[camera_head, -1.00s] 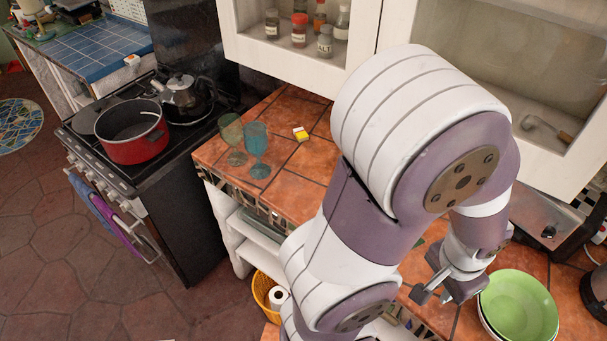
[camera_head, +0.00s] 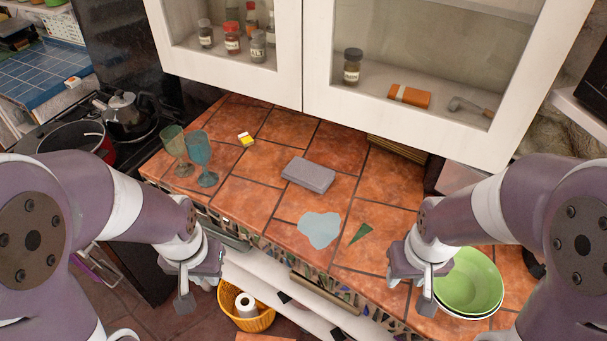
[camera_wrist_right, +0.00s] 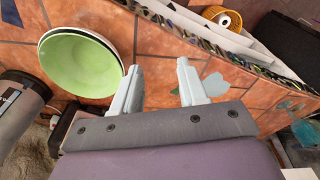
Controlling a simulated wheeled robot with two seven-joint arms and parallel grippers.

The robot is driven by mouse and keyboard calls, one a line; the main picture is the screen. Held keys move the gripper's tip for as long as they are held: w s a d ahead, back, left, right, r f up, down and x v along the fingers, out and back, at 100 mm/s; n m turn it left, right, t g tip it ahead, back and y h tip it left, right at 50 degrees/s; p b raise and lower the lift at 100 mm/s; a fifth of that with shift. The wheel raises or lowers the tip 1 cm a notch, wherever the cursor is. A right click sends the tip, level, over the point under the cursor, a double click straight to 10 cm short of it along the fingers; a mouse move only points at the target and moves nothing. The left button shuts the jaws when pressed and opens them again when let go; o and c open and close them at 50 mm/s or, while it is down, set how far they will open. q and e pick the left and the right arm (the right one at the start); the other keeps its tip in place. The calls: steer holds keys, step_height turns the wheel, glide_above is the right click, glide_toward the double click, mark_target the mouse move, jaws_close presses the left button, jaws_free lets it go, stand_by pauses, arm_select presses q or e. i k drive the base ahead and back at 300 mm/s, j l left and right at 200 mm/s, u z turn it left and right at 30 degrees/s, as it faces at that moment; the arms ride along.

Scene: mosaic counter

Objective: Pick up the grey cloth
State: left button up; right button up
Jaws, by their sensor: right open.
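The grey cloth (camera_head: 308,175) looks like a folded rectangular pad, lying flat on the tiled counter (camera_head: 245,203) near its middle in the head view. My left gripper (camera_head: 195,298) hangs over the counter's front edge, left of the cloth and apart from it. Whether its jaws are apart is unclear from this side angle. My right gripper (camera_head: 411,290) is open and empty, to the right and nearer than the cloth. In the right wrist view my right gripper's fingers (camera_wrist_right: 158,84) are apart with nothing between them. I cannot make out the cloth there.
A pale blue flat patch (camera_head: 319,229) and a dark green shard (camera_head: 361,233) lie in front of the cloth. Green bowls (camera_head: 470,281) stand at right. Two glass goblets (camera_head: 199,158) and a yellow-white item (camera_head: 246,139) are at left. Wall cabinets (camera_head: 303,60) overhang the back.

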mark_target(316, 177)
steer(key=i+j, duration=0.15)
steer(key=j, duration=0.2)
steer(key=i+j, duration=0.2)
steer(key=j, duration=0.15)
steer(key=i+j, duration=0.15)
steer(key=j, duration=0.25)
steer(key=i+j, duration=0.15)
steer(key=j, duration=0.2)
steer(key=i+j, duration=0.2)
steer(key=j, duration=0.15)
steer(key=k+u, duration=0.05)
